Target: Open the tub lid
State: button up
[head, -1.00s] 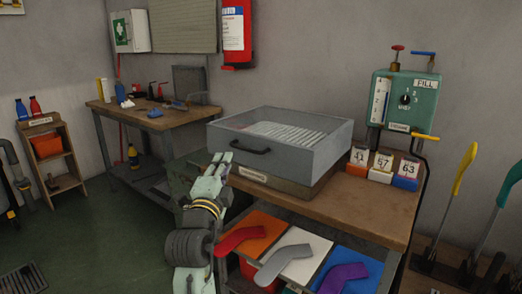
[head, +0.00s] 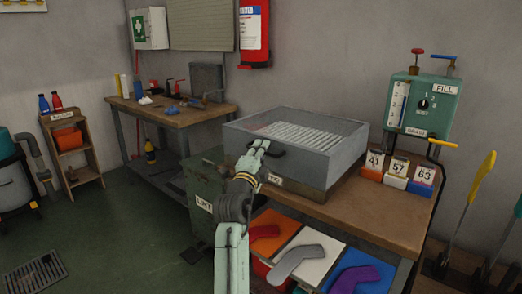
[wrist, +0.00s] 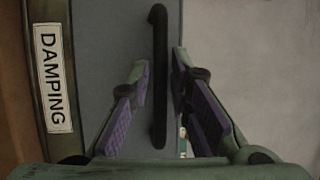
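The damping tub (head: 305,186) stands on the wooden bench with its clear grey lid (head: 325,158) down over ribbed white contents. A black bar handle (head: 278,153) is on the lid's front face; it also shows in the wrist view (wrist: 158,75). My gripper (head: 257,148) is at the left end of the handle in the head view. In the wrist view my gripper (wrist: 165,100) is open, with a purple-padded finger on each side of the handle. There is a gap between the bar and the left finger; the right finger is nearer. The gripper partly hides the handle in the head view.
Number blocks (head: 397,170) and the green fill unit (head: 422,105) stand right of the tub. Coloured trays with sock shapes (head: 300,258) lie below the bench front. A green lint bin (head: 205,205) stands left of the bench.

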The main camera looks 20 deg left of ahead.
jog(key=shift+c, duration=0.5)
grip_shut()
